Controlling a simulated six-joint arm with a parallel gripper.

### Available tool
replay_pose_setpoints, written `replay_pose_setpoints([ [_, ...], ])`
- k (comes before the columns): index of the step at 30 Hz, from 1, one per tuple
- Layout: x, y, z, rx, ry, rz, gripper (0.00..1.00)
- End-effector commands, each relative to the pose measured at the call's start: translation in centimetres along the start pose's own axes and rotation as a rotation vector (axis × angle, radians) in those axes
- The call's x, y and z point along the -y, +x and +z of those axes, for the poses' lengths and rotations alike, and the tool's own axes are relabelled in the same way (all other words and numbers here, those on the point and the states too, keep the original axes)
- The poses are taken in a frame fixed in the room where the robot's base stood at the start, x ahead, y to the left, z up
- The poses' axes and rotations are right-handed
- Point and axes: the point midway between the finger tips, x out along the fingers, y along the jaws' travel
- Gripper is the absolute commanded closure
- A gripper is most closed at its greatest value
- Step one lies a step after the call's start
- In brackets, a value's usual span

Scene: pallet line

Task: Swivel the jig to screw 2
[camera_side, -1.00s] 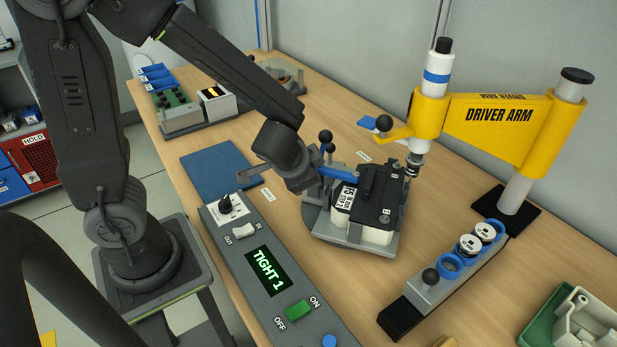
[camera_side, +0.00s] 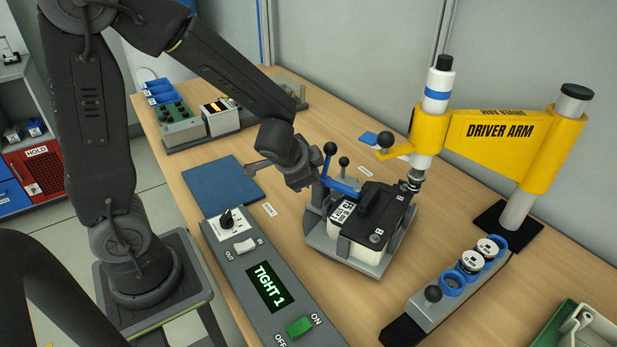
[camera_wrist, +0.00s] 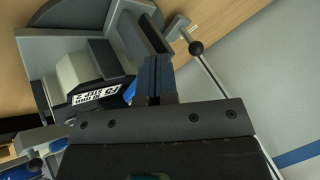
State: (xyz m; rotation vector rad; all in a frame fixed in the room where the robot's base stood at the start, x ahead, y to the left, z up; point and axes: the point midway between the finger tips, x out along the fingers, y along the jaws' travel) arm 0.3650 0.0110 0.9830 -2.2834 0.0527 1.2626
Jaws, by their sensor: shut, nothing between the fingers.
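The jig (camera_side: 340,252) is a grey plate holding a white box with a black lid (camera_side: 378,212). Its near left edge shows a printed label. The driver (camera_side: 435,100) on the yellow driver arm stands upright, its tip by the lid's far right corner; contact cannot be made out. A blue bar and a black-knobbed lever (camera_side: 330,149) stand at the jig's left rear. My gripper (camera_side: 312,182) is shut and empty beside them; whether it touches is unclear. In the wrist view, its fingers (camera_wrist: 155,80) are together beside the jig (camera_wrist: 60,47). The control panel's display (camera_side: 267,288) reads TIGHT 1.
The driver's yellow handle with a black knob (camera_side: 386,140) projects above the jig's rear. A rack with blue rings and white caps (camera_side: 470,262) lies at right. A blue mat (camera_side: 222,186) lies left. A green tray (camera_side: 580,330) is at lower right.

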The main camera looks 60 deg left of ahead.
Motion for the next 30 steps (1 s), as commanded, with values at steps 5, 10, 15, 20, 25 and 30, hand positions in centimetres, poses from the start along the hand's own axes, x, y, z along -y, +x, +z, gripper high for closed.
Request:
replay_pose_setpoints([
  [5,0.6,0.4,-0.2,-0.025,0.044,0.025,1.00],
  [10,1.0,0.8,-0.4,-0.049,0.086,0.050,1.00],
  [15,1.3,1.1,-0.7,-0.057,0.103,0.057,1.00],
  [20,1.7,1.4,-1.0,-0.056,0.102,0.056,1.00],
  [25,2.1,1.9,-1.4,-0.056,0.103,0.056,1.00],
  [30,2.3,2.2,-1.7,-0.056,0.104,0.056,1.00],
])
